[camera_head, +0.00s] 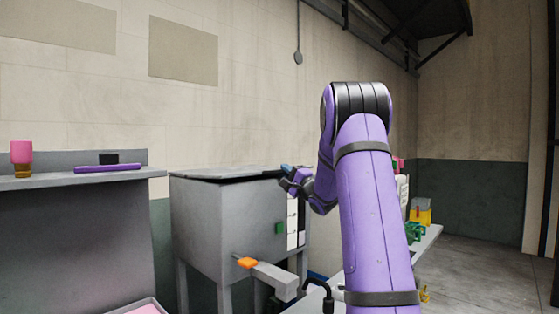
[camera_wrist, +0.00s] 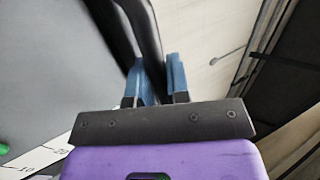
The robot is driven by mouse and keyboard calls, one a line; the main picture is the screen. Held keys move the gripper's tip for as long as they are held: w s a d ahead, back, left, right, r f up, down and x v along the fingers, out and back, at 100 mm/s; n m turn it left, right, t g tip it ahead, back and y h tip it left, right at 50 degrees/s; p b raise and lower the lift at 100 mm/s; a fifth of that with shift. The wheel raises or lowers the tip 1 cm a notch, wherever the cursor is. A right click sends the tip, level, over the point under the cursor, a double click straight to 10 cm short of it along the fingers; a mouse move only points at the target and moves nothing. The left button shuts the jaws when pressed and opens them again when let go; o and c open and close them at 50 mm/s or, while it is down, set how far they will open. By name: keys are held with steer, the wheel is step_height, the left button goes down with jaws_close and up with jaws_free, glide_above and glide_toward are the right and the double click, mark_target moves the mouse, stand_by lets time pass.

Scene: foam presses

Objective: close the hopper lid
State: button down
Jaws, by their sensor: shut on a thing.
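The grey hopper (camera_head: 215,222) is a box on legs against the wall, seen in the head view. My gripper (camera_head: 287,170) is at the lid's right end, with blue fingers.
An orange-tipped grey lever (camera_head: 262,272) sticks out before the hopper. A grey shelf (camera_head: 70,178) at left bears a pink-topped bottle (camera_head: 21,157) and a purple bar (camera_head: 108,168). A bench (camera_head: 428,240) with yellow and green items stands at right, with open floor beyond.

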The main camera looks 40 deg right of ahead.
steer(key=shift+f+t, duration=0.5)
steer(key=shift+f, duration=0.95)
steer(key=c, duration=1.1)
jaws_free()
steer(key=shift+w, duration=0.1)
steer(key=v, duration=1)
steer(key=shift+s+f, duration=0.15)
steer(key=shift+s, duration=0.2)
